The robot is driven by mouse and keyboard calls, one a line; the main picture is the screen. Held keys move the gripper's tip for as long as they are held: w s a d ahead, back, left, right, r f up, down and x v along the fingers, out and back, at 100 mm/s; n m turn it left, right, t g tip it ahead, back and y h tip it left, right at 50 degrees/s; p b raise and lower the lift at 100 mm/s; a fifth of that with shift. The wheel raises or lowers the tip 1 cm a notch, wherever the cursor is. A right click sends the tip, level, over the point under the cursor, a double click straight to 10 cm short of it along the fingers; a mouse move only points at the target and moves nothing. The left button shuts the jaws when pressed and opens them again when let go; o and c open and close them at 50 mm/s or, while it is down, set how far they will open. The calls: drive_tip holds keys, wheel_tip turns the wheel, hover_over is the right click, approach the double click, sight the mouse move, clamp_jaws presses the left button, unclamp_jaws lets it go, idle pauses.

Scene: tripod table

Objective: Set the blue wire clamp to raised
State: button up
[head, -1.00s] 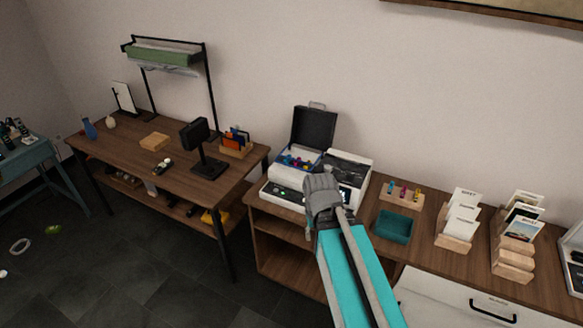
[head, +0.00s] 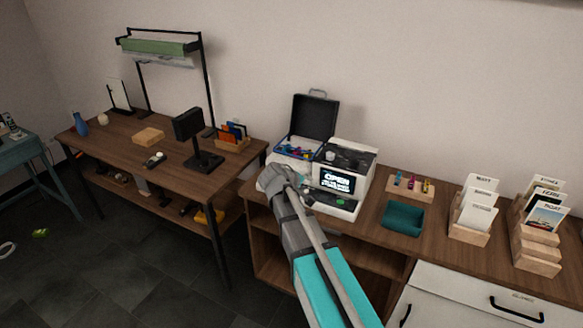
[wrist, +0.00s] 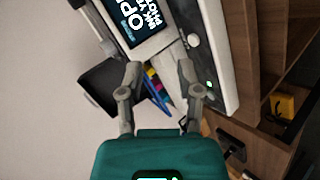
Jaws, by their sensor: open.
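My gripper (head: 273,178) is in front of the left part of a white machine (head: 349,187) on the counter. In the wrist view my gripper (wrist: 160,75) is open, its two fingers apart with nothing held. A thin blue bar or wire loop (wrist: 157,97) shows between and beyond the fingers and may be the blue wire clamp; I cannot tell its position. Small yellow, pink and red pieces lie beside it. In the head view, my gripper and forearm hide the front left of the machine.
The machine's screen (head: 337,181) is lit. A teal tray (head: 403,219) and wooden card racks (head: 470,228) stand to the right. A desk with a black stand (head: 203,160) is left.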

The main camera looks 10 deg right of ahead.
drive_tip(key=w+a+n+t+h+b, duration=0.1)
drive_tip(key=w+a+n+t+b, duration=0.4)
drive_tip(key=w, duration=0.6)
drive_tip(key=a+f+t+b, duration=0.1)
drive_tip(key=a+b, duration=0.1)
drive_tip(key=a, duration=0.1)
drive_tip(key=shift+w+a+n, duration=0.2)
drive_tip(key=shift+w+n, duration=0.1)
drive_tip(key=shift+w, duration=0.1)
drive_tip(key=shift+w+d, duration=0.1)
drive_tip(key=shift+w, duration=0.05)
drive_tip(key=b+x, duration=0.3)
drive_tip(key=x, duration=1)
drive_tip(key=shift+w+d+r, duration=0.1)
drive_tip(key=shift+d, duration=0.2)
clamp_jaws()
